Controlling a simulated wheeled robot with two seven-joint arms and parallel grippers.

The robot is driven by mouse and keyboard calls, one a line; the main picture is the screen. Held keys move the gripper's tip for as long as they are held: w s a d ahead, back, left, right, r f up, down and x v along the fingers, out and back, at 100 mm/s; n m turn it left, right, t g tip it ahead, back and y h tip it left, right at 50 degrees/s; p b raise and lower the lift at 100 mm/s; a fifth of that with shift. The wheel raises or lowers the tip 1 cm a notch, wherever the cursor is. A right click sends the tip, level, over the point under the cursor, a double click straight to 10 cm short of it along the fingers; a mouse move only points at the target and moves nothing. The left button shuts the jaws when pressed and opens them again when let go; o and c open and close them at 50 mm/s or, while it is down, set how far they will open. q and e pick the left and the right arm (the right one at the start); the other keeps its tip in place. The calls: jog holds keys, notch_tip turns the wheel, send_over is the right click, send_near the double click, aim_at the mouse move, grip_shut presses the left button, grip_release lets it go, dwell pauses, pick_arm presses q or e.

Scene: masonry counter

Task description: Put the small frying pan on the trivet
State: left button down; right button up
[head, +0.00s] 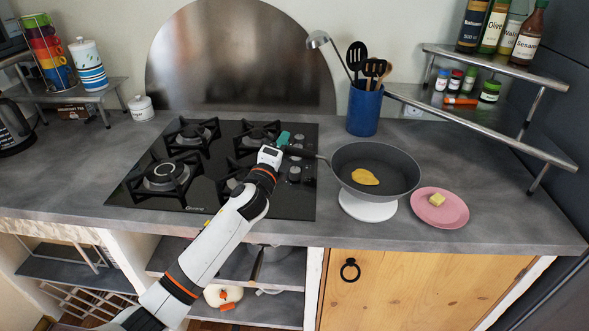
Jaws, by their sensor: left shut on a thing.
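The small frying pan (400,181) is dark grey, with a yellow piece of food (365,177) lying inside. Its handle (306,154) points left toward the hob. My left gripper (283,143) is shut on the end of this handle, over the hob's right part. The pan looks level and is directly over a white round trivet (368,210), covering most of it. I cannot tell whether the pan's base touches the trivet. My right gripper is not in view.
A pink plate (428,214) with butter (437,199) sits just right of the pan. A blue utensil holder (364,110) stands behind it. A black gas hob (225,180) lies left. A metal spice shelf (500,117) is at the right. Clear counter lies in front of the trivet.

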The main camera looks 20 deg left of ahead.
pick_arm(q)
notch_tip(320, 180, down, 6)
jog(key=shift+b, duration=0.6)
jog(key=c, duration=1.3)
grip_release()
jog(key=shift+f, duration=0.1)
jog(key=s, duration=0.3)
jog(key=s+f+b, duration=0.1)
jog(key=s, duration=0.6)
jog(key=shift+s+d+f, duration=0.2)
jog(key=shift+s+f, duration=0.15)
jog(key=shift+s, duration=0.65)
